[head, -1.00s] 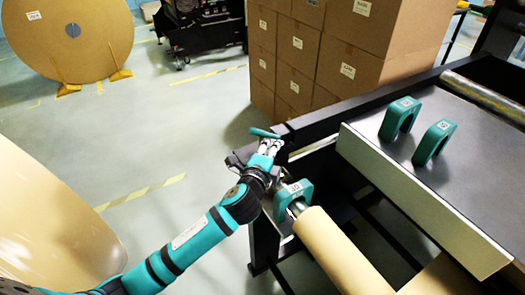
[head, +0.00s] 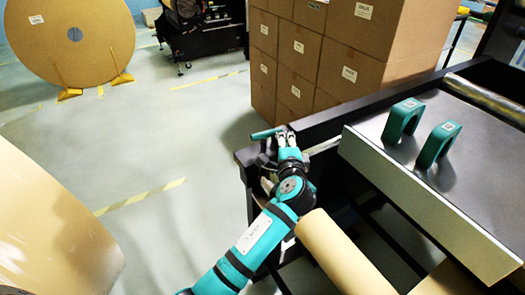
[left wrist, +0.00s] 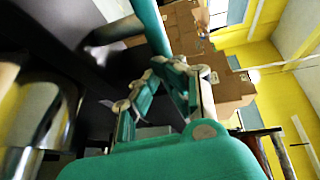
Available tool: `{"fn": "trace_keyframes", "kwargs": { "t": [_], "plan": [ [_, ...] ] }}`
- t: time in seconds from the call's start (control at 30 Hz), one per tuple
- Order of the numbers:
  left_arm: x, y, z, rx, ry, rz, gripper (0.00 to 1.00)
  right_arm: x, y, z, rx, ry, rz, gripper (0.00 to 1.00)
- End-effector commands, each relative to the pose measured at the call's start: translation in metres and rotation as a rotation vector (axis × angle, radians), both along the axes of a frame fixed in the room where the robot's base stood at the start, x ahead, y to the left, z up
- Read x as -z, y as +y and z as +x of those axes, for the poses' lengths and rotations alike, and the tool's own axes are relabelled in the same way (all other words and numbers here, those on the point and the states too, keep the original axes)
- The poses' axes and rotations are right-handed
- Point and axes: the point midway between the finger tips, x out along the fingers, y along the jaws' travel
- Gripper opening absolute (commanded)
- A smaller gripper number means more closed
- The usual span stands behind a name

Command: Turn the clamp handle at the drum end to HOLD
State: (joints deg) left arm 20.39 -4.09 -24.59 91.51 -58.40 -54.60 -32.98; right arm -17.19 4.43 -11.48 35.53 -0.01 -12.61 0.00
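The clamp handle (head: 265,133) is a slim teal bar at the near left corner of the dark frame. It lies almost level in the head view, its right end slightly higher. My left gripper (head: 287,137) is at the handle's right end, its fingers converging on it. In the left wrist view, the handle (left wrist: 148,22) runs down from the top edge to between the fingertips of my left gripper (left wrist: 165,68), which look closed on its end. No HOLD mark is readable. My right gripper is not in view.
A kraft roll (head: 340,250) lies close right of my left arm. Stacked cartons (head: 345,50) stand behind the frame. Open floor (head: 180,130) is at left.

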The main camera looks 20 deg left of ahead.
Motion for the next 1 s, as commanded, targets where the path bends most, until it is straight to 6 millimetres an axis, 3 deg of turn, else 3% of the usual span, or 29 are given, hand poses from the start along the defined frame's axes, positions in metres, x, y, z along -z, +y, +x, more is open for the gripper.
{"fn": "trace_keyframes", "kwargs": {
  "t": [1.0],
  "plan": [
    [0.0004,0.0056,0.0076,-0.001,-0.003,0.002,0.00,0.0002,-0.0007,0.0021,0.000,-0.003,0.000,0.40]
  ]
}}
